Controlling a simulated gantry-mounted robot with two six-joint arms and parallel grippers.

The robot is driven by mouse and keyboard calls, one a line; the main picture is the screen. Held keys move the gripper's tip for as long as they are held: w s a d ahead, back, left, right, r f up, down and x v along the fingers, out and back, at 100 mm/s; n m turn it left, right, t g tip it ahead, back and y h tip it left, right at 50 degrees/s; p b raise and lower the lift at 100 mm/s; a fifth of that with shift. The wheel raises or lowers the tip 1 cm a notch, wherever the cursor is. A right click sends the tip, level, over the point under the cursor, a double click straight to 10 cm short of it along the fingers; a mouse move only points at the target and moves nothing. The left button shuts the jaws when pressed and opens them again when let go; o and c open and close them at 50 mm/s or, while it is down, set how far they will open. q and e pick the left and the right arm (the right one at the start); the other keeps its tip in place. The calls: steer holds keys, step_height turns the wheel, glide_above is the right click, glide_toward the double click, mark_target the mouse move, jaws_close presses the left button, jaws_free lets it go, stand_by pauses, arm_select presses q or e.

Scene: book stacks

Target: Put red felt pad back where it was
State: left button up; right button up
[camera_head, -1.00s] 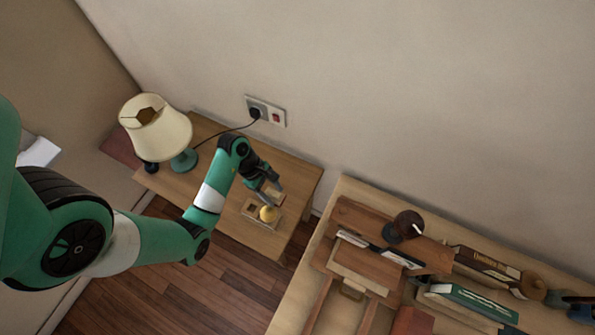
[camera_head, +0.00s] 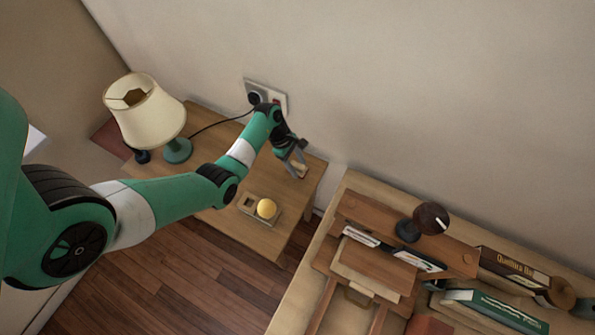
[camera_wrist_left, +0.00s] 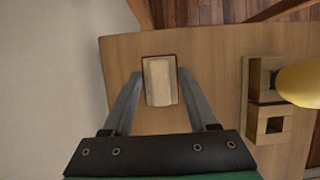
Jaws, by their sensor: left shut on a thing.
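My left gripper (camera_head: 297,160) is shut on a small pale block with a thin reddish-brown rim (camera_wrist_left: 160,82), at the right part of the small wooden table (camera_head: 225,150). In the left wrist view the two fingers (camera_wrist_left: 160,74) stand on either side of the block, over the bare tabletop. The reddish rim shows along the block's edges and may be felt; I cannot tell whether it is the red felt pad. Whether the block touches the tabletop is also unclear. My right gripper is not in view.
A wooden holder (camera_head: 247,202) with a yellow ball (camera_head: 266,208) sits near the table's front edge. A lamp (camera_head: 147,110) stands at the left, its cord running to a wall socket. A desk with books (camera_head: 495,312) and a wooden stand is at the right.

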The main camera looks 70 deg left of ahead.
mark_target(297, 170)
arm_select(q)
steer(key=shift+w+f+b, duration=0.15)
steer(key=shift+f+b, duration=0.8)
steer(key=shift+f, duration=0.75)
steer(key=shift+a, duration=0.1)
steer(key=shift+f, duration=0.2)
steer(key=o, duration=1.3)
